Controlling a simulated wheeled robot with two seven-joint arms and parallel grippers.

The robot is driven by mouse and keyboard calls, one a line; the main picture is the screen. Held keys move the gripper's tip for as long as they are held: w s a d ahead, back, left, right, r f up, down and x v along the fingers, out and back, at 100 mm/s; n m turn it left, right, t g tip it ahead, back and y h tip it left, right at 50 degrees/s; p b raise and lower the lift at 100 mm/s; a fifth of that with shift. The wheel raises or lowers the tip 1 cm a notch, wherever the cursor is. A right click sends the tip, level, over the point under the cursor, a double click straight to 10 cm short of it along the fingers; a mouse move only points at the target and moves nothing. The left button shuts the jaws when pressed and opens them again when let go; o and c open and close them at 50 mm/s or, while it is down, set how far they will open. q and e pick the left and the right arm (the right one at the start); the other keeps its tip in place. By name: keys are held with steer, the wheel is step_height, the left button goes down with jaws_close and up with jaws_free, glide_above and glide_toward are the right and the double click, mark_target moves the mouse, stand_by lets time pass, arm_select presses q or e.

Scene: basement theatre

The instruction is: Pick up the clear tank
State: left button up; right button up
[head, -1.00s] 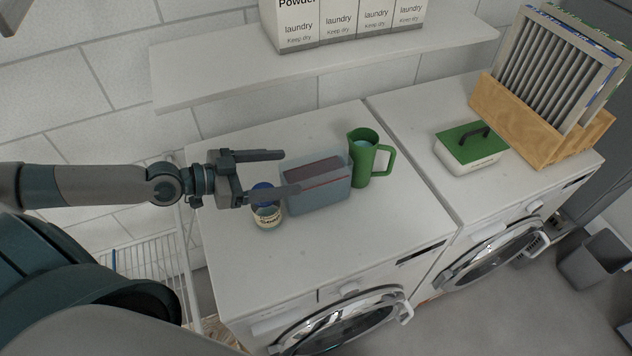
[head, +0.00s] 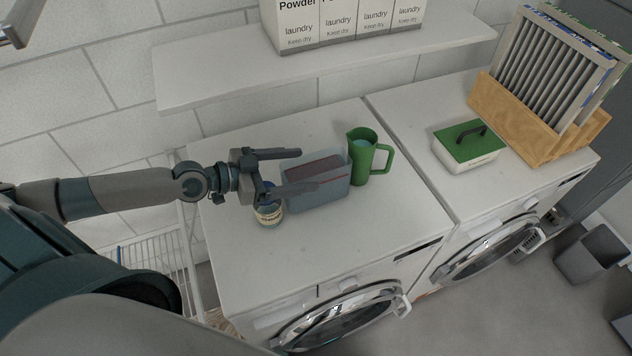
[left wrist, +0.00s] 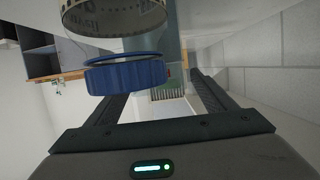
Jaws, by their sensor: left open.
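The clear tank (head: 318,196) is a bluish-grey see-through box with a dark reddish inside and a red line near its rim. It stands upright on the left white machine. My left gripper (head: 309,171) is open at the tank's left end, one finger toward its back side and one toward its front. I cannot tell whether the fingers touch it. In the left wrist view the spread fingers (left wrist: 162,100) point toward the tank (left wrist: 170,62), mostly hidden behind a jar. My right gripper is not in view.
A jar (head: 268,217) with a blue lid (left wrist: 125,74) stands close under my left gripper. A green jug (head: 360,165) stands just right of the tank. A shelf (head: 230,83) with laundry boxes is behind. A green-lidded box (head: 468,160) is farther right. The machine's front top is clear.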

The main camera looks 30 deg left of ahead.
mark_target(316, 166)
arm_select(q)
steer(key=shift+w+d+r+p, duration=0.1)
steer(key=shift+w+d+p, duration=0.35)
steer(key=shift+p, duration=0.1)
steer(key=p+x, duration=0.1)
steer(key=x, duration=0.1)
steer(key=shift+w+d+p, duration=0.2)
steer(key=shift+w+p, duration=0.05)
steer(key=shift+p, duration=0.1)
steer(key=shift+w+d+f, duration=0.4)
steer(key=shift+w, duration=0.05)
jaws_close()
steer(key=shift+r, duration=0.15)
